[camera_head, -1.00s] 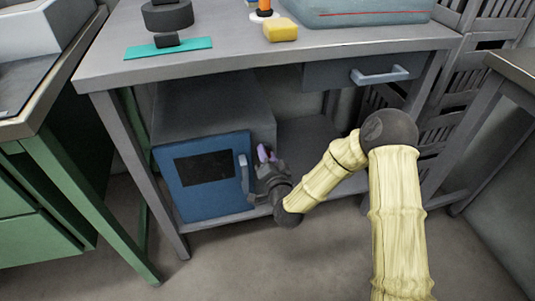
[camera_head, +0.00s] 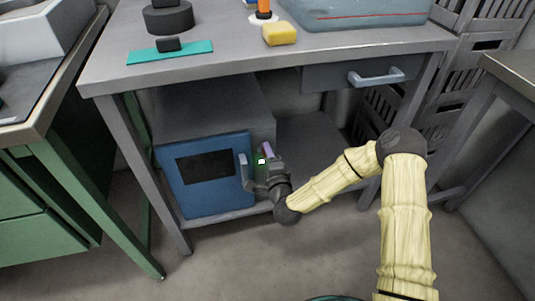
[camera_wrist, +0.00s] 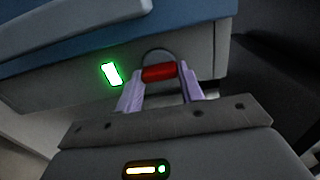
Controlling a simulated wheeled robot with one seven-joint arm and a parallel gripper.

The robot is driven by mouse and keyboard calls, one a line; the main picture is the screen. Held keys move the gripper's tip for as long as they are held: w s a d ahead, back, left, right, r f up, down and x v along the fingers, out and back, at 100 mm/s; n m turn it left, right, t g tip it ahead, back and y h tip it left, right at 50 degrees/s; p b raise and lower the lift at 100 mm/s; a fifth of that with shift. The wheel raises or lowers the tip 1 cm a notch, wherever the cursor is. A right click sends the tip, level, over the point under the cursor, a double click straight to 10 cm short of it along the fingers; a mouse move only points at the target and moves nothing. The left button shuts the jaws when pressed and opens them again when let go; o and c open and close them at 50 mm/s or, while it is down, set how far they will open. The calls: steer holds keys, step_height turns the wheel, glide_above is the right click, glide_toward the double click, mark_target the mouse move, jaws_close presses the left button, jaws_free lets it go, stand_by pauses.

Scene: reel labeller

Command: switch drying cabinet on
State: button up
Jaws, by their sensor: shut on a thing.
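The drying cabinet (camera_head: 205,199) is a grey box with a blue door, a dark window and a grey handle, standing on the shelf under the table. The door looks closed. In the wrist view its grey side panel (camera_wrist: 60,88) bears a red switch part (camera_wrist: 159,72) and a bright white lamp with a green rim (camera_wrist: 110,74). The lamp is lit, and its green glow also shows in the head view (camera_head: 262,161). My gripper (camera_head: 266,153) is at the cabinet's right side. Its purple fingers (camera_wrist: 160,88) are shut on the red switch part, one on each side.
The table (camera_head: 330,43) above carries a yellow block (camera_head: 279,34), a teal strip (camera_head: 190,54) and a clear bluish box (camera_head: 350,14). A drawer with a handle (camera_head: 377,76) hangs under it at the right. A green bench (camera_head: 38,180) stands at the left. The shelf right of the cabinet is free.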

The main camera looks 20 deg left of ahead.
steer(key=shift+f, duration=0.1)
stand_by(0.3)
steer(key=o, duration=0.7)
steer(key=shift+s, duration=0.1)
steer(key=shift+p+v, duration=3.05)
steer(key=shift+v, duration=5.6)
